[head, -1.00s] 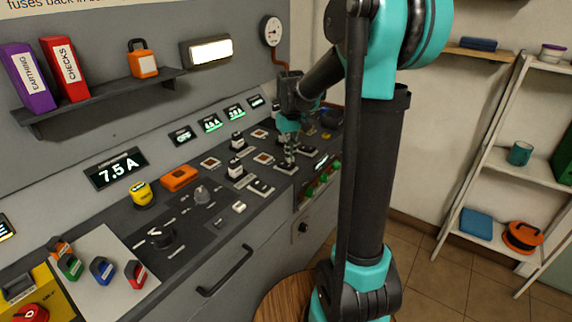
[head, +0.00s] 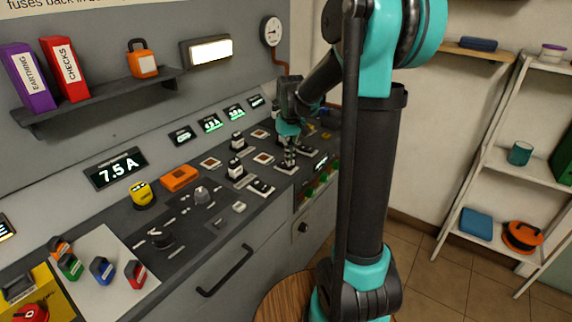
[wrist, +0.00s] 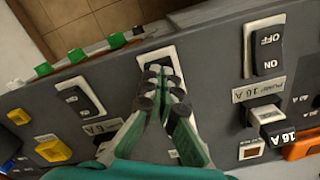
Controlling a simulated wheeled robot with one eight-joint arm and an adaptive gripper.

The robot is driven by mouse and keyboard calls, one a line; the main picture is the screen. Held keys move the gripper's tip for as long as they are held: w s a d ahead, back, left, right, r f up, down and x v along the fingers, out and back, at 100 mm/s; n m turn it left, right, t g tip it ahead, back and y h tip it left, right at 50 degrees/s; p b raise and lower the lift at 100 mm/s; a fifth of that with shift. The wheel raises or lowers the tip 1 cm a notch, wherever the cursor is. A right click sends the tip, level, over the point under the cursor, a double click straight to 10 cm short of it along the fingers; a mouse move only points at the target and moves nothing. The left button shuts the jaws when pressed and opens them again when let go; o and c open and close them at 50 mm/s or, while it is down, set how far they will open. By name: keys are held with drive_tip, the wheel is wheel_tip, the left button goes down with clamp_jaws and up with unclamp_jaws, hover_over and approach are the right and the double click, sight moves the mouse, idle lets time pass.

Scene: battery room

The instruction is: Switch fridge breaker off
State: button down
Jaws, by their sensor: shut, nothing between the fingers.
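My gripper (head: 289,158) is over the sloping console (head: 215,225), fingers pointing down at a rocker switch in a pale frame (head: 283,170). In the wrist view my gripper (wrist: 160,80) is shut and empty, with its fingertips over this switch's pale frame (wrist: 172,52). The fingers hide most of the rocker, so its position and any label cannot be read; I cannot tell whether they touch. To the right is a black OFF/ON rocker (wrist: 268,50) beside a "PUMP 16 A" label (wrist: 259,89). To the left is another black rocker (wrist: 78,100) with a 16 A label. No fridge label is readable.
A shelf (head: 100,98) with binders hangs above. A white rack (head: 505,165) stands right.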

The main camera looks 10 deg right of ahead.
drive_tip(key=shift+f, duration=0.35)
drive_tip(key=shift+r, duration=3.5)
drive_tip(key=s+d+f+m+t, duration=0.1)
drive_tip(key=s+d+f+t, duration=0.1)
drive_tip(key=s+f, duration=0.5)
drive_tip(key=s+d+f+m+t, duration=0.2)
drive_tip(key=s+f, duration=0.5)
drive_tip(key=s, duration=0.8)
drive_tip(key=shift+f, duration=0.4)
